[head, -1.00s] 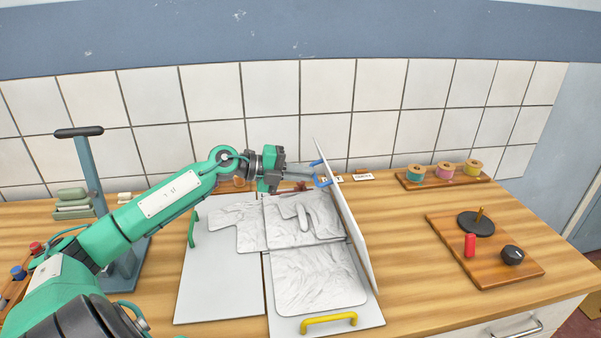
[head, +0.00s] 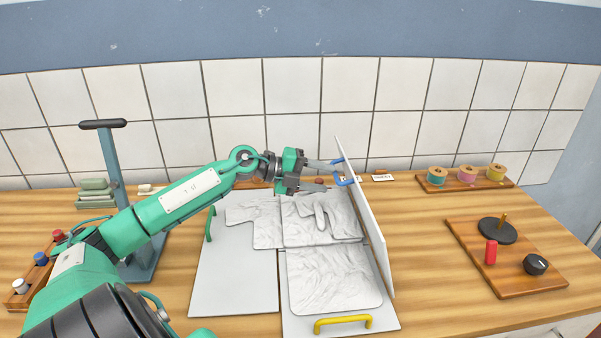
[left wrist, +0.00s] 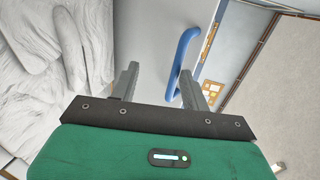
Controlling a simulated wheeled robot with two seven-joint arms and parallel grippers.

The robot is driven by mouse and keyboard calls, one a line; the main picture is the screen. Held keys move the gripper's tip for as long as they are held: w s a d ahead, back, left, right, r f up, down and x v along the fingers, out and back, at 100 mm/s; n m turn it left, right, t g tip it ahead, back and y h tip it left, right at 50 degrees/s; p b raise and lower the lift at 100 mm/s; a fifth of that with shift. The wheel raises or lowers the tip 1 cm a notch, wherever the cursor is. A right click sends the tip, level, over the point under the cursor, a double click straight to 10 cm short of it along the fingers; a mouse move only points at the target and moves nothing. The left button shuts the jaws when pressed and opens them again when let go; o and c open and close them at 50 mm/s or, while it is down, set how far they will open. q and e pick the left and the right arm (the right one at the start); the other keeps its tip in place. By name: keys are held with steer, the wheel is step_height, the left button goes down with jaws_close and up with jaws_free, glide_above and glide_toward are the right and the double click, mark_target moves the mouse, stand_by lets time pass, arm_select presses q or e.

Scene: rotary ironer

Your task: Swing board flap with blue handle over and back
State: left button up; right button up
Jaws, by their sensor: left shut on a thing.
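The white board flap (head: 368,225) stands raised on edge, nearly upright, along the right side of the folding board (head: 238,285). In the left wrist view the blue handle (left wrist: 181,62) shows between the fingers, closer to the right one. A wrinkled white garment (head: 330,280) lies on the board. The board also has a yellow handle (head: 343,323) in front and a green handle (head: 209,223) at left. My right gripper is out of view.
At right, a wooden board (head: 520,282) holds a dark disc, a red cylinder and a black knob. A tray of spools (head: 466,183) stands at the back right. A blue-grey stand (head: 117,170) rises at left.

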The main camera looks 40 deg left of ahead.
arm_select(q)
steer(key=b+v, duration=0.1)
steer(key=v, duration=1.2)
steer(key=shift+s+a, duration=0.2)
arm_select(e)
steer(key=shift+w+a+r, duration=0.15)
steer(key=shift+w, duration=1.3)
arm_select(q)
steer(key=shift+r, duration=0.1)
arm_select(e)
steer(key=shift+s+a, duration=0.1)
